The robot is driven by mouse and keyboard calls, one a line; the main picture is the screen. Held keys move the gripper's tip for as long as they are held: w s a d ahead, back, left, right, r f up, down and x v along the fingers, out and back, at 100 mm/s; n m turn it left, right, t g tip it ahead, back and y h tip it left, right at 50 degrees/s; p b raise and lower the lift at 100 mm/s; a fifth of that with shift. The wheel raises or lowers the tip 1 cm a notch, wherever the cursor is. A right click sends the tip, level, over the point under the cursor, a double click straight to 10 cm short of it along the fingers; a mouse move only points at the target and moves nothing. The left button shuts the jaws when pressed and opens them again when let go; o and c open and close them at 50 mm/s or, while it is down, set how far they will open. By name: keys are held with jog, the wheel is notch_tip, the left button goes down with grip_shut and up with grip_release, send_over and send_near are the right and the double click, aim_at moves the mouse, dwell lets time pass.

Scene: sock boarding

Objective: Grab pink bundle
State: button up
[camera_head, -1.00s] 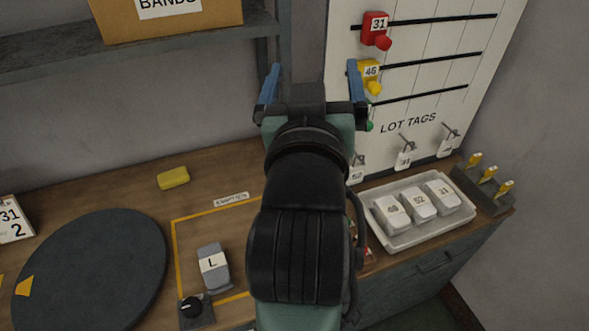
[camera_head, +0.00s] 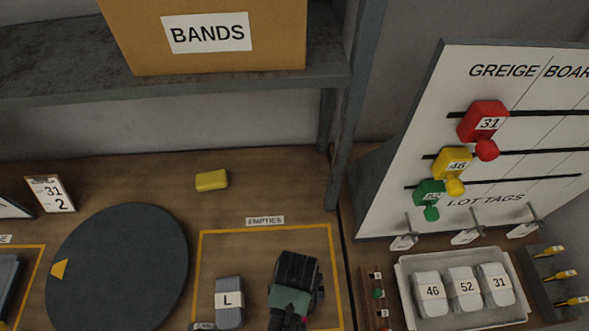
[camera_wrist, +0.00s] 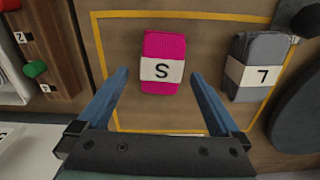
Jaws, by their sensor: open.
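The pink bundle (camera_wrist: 164,48) lies flat on the wooden bench inside the yellow outline, with a white band marked S. My gripper (camera_wrist: 160,75) is open and empty in the wrist view, its two blue fingers spread to either side of the bundle's banded end. I see no contact, and the height of the fingers above the bench is hard to judge.
The outlined area carries an EMPTIES label (camera_head: 265,221). A dark round turntable (camera_head: 120,265) lies to the left. A yellow block (camera_head: 212,180) lies behind.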

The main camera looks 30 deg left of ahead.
jog(key=shift+w+a+f+p, duration=0.1)
jog(key=shift+a+f+p, duration=0.05)
jog(key=shift+f, duration=1.35)
jog(key=shift+w+a+f+p, duration=0.1)
jog(key=shift+f+p, duration=0.05)
jog(key=shift+f, duration=1.3)
jog(key=shift+s, duration=0.1)
jog(key=shift+c, duration=0.2)
jog(key=c, duration=1.3)
jog(key=shift+r, duration=0.15)
